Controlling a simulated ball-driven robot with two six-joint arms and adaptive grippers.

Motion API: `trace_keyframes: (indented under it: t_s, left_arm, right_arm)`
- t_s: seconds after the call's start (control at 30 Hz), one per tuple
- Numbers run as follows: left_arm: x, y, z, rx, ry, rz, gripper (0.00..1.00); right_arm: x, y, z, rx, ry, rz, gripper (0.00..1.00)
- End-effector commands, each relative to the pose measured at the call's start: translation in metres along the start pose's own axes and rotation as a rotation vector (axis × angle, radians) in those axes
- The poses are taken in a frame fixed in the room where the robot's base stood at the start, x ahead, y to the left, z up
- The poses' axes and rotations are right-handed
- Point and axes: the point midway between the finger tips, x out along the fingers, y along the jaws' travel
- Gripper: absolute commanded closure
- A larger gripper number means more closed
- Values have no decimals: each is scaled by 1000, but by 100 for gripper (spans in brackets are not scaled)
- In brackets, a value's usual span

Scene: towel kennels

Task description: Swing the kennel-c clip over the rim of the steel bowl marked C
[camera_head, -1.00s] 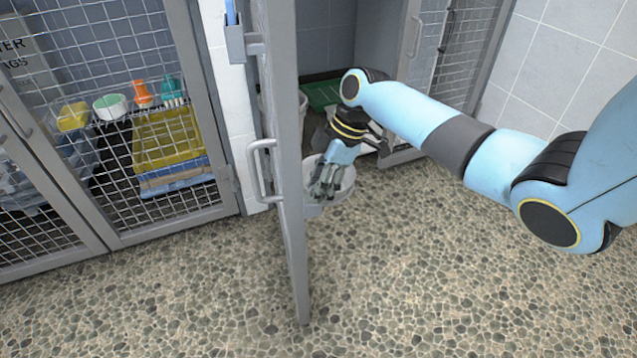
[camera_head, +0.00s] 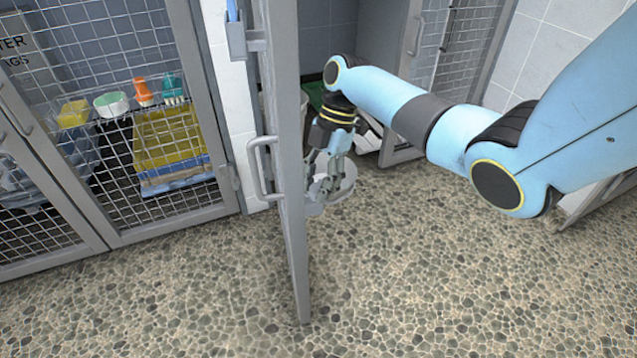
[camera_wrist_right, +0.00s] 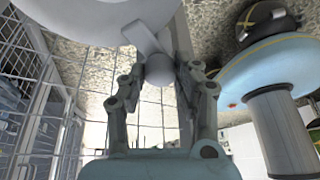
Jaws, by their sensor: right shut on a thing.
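The steel bowl (camera_head: 347,187) is pale grey and sits just right of the open kennel door, low near the floor. In the right wrist view its curved rim (camera_wrist_right: 95,22) fills the upper left. My right gripper (camera_head: 322,185) points down at the bowl's left side. In the right wrist view the gripper (camera_wrist_right: 165,88) is shut on a grey clip with a round knob (camera_wrist_right: 160,70) and a flat tab. The tab overlaps the bowl's edge in that view; whether it touches the rim I cannot tell. No letter C is readable. My left gripper is not in view.
The open kennel door (camera_head: 284,160) stands edge-on just left of the gripper, with its handle (camera_head: 262,170) facing left. The pebbled floor in front is clear.

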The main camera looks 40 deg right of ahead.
Motion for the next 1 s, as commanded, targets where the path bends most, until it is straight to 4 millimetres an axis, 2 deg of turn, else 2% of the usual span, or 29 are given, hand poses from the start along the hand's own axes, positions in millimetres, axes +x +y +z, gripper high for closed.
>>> trace_keyframes:
  t_s: [0.4, 0.43, 0.5, 0.8, 0.87, 1.0]
  left_arm:
    - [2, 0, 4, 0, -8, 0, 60]
    - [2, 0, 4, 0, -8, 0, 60]
    - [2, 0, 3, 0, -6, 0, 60]
    - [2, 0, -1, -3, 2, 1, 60]
    - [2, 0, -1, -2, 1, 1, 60]
    - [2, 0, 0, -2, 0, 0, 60]
  right_arm:
    - [2, -1, 0, -5, 2, -6, 100]
    - [2, -1, 0, -4, 2, -6, 67]
    - [1, -1, 0, -4, 2, -6, 61]
    - [-3, 0, 0, -5, -1, -3, 61]
    - [-9, 0, 1, -5, -2, -1, 61]
    - [-35, 0, 1, -6, -4, 0, 61]
